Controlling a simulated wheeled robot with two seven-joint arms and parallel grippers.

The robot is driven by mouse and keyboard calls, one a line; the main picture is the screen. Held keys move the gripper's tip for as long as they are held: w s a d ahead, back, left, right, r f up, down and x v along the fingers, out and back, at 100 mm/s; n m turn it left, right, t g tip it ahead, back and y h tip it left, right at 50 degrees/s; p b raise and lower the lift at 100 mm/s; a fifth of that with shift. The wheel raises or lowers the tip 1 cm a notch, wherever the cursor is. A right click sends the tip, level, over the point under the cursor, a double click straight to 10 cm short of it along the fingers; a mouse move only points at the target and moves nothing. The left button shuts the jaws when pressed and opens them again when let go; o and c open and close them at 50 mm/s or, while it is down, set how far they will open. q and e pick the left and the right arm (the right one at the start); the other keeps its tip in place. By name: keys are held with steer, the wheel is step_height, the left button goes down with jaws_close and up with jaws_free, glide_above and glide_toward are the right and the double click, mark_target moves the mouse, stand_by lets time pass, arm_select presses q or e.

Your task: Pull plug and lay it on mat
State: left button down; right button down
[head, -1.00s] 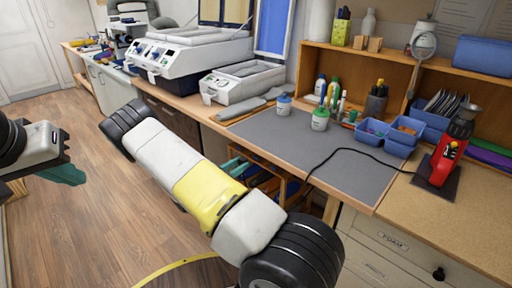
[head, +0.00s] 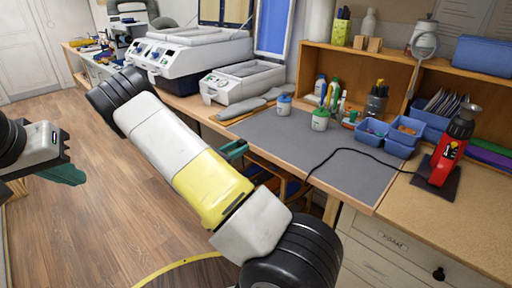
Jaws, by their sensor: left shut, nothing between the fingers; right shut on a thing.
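The grey mat (head: 350,175) lies on the workbench. A black cord (head: 345,150) runs from the red hand tool (head: 447,152) across the mat and over its front edge. The plug is hidden; the lower end of the cord drops out of sight near my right arm. My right gripper (head: 234,150) shows only as teal fingers past my forearm, at the bench's front edge, left of the cord. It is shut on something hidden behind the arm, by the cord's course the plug. My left gripper (head: 66,174) is shut and empty over the floor at far left.
Blue-lidded (head: 284,104) and green-lidded (head: 320,118) jars stand at the mat's back. Blue bins (head: 399,148) sit at its right rear. White machines (head: 190,55) stand on the bench at the left. The mat's middle and front are clear except for the cord.

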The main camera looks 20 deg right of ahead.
steer(key=shift+r, duration=2.35)
steer(key=shift+w+d, duration=0.25)
steer(key=shift+d, duration=3.85)
steer(key=shift+w+d, duration=0.3)
steer(key=shift+d, duration=3.85)
steer(key=shift+w+d, duration=0.25)
steer(key=shift+d, duration=3.85)
steer(key=shift+f, duration=0.2)
steer(key=shift+f, duration=0.65)
steer(key=shift+c, duration=0.7)
jaws_free()
steer(key=shift+a, duration=0.1)
steer(key=shift+v, duration=1.65)
